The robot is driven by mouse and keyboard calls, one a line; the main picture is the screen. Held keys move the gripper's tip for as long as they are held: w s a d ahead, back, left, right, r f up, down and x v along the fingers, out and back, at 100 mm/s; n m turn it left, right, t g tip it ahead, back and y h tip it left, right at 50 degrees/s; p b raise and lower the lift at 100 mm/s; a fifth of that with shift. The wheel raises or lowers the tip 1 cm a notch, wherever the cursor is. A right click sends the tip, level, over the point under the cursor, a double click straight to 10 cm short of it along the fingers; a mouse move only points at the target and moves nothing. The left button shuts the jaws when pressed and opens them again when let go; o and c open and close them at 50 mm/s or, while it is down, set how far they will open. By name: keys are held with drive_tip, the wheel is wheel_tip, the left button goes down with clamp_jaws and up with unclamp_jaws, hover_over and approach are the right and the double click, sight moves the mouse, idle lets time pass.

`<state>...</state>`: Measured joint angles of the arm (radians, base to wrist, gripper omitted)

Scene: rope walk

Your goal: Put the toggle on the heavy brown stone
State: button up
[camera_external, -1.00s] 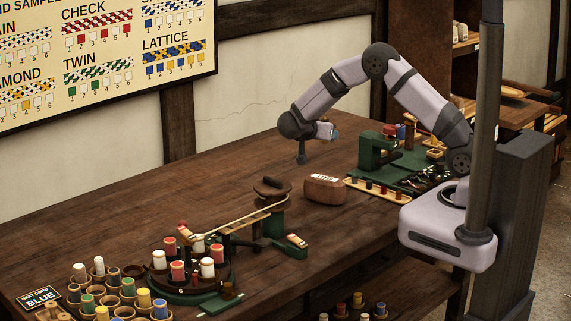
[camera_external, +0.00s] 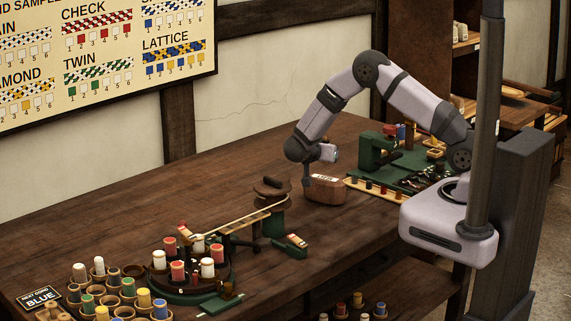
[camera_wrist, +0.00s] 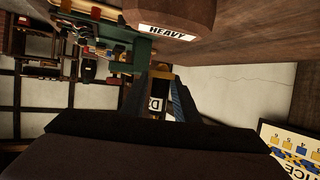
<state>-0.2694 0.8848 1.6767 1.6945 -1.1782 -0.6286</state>
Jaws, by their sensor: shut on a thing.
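The heavy brown stone (camera_external: 325,194) is a rounded block on the table, with a white label on top. In the wrist view the stone (camera_wrist: 178,12) fills the top centre and its label reads HEAVY. My gripper (camera_external: 306,180) points down at the stone's left end, close to it; whether it touches cannot be told. In the wrist view my gripper (camera_wrist: 159,76) is shut on a small dark piece with an orange-yellow end and a white tag reading D3, which appears to be the toggle (camera_wrist: 165,102). In the external view the toggle cannot be made out.
A round green stand of red and white bobbins (camera_external: 190,285) stands at the front, with a cord running to a green post (camera_external: 273,222). A green press (camera_external: 378,152) and a tool mat (camera_external: 415,180) lie right of the stone.

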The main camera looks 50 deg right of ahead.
sight(325, 178)
drive_tip(key=shift+f+p, duration=0.45)
drive_tip(key=shift+f, duration=1.6)
drive_tip(key=shift+f, duration=0.15)
drive_tip(key=o, duration=1.1)
drive_tip(key=shift+c, duration=0.2)
drive_tip(key=b+v, duration=0.2)
drive_tip(key=v, duration=1)
drive_tip(key=shift+b, duration=0.35)
drive_tip(key=shift+w, duration=0.1)
